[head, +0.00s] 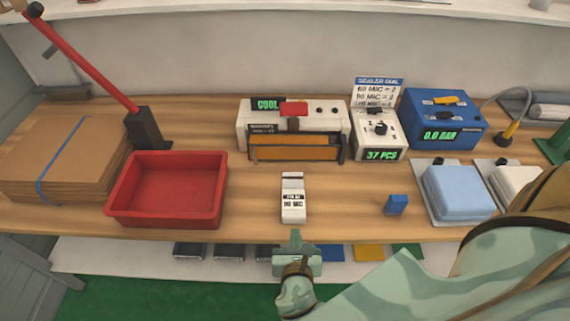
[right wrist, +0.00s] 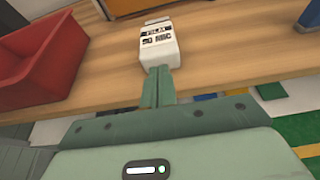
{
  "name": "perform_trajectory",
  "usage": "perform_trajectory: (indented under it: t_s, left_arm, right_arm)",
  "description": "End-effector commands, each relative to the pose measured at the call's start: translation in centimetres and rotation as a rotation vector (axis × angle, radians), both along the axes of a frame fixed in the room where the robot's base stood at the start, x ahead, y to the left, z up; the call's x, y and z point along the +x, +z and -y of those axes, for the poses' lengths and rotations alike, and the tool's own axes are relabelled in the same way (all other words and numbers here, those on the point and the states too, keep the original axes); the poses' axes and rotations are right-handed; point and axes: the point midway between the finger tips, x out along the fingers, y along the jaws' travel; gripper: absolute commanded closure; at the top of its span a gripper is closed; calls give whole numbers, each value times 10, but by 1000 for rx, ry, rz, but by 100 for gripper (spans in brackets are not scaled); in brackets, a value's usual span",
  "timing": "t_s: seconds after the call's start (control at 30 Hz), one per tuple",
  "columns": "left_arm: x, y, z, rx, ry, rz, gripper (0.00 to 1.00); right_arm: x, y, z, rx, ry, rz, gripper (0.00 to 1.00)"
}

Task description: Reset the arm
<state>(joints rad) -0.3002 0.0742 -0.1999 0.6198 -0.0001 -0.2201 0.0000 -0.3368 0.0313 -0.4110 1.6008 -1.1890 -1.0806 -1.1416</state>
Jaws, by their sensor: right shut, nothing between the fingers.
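My right gripper (head: 296,238) is shut and empty at the table's front edge. Its arm comes in from the lower right of the head view. Just beyond its fingertips stands a small white labelled block (head: 292,205) on the table, with a dark band of text. The right wrist view shows the closed fingers (right wrist: 158,75) pointing at the foot of this white block (right wrist: 158,45); I cannot tell whether they touch it. My left gripper is not in view.
A red tray (head: 170,221) stands left, near cardboard sheets (head: 50,165) and a red lever (head: 85,60). A sealer (head: 290,120), a dial box (head: 380,145) and a blue pressure box (head: 440,115) stand behind. A small blue block (head: 396,205) and a light blue pad (head: 460,190) lie right.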

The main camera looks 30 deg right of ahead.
Motion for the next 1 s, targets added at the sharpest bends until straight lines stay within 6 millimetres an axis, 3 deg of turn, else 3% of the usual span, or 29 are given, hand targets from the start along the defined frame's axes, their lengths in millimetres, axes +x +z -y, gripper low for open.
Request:
perform_trajectory:
  t_s: [0.27,0.37,0.47,0.57,0.6,0.73,0.8,0.9,1.0]
  left_arm:
    - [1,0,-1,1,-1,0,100]
    - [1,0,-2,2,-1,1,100]
    - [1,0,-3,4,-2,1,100]
    - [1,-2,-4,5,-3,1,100]
    - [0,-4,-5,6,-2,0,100]
    - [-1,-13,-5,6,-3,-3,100]
    - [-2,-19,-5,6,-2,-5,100]
    - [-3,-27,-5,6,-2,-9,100]
    - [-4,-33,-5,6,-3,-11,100]
  right_arm:
    - [-2,1,-2,4,-2,4,100]
    - [-1,-2,-6,99,-17,42,100]
    - [-15,-48,-22,435,-87,30,100]
    - [-53,-121,-32,814,-278,-45,100]
    - [-75,-152,-33,965,-397,-75,100]
    - [-159,-239,-29,1380,-921,-101,100]
    - [-205,-274,-19,1524,-1241,-48,100]
    - [-260,-306,1,1612,-1624,84,100]
    - [-298,-322,20,1597,-1823,178,100]
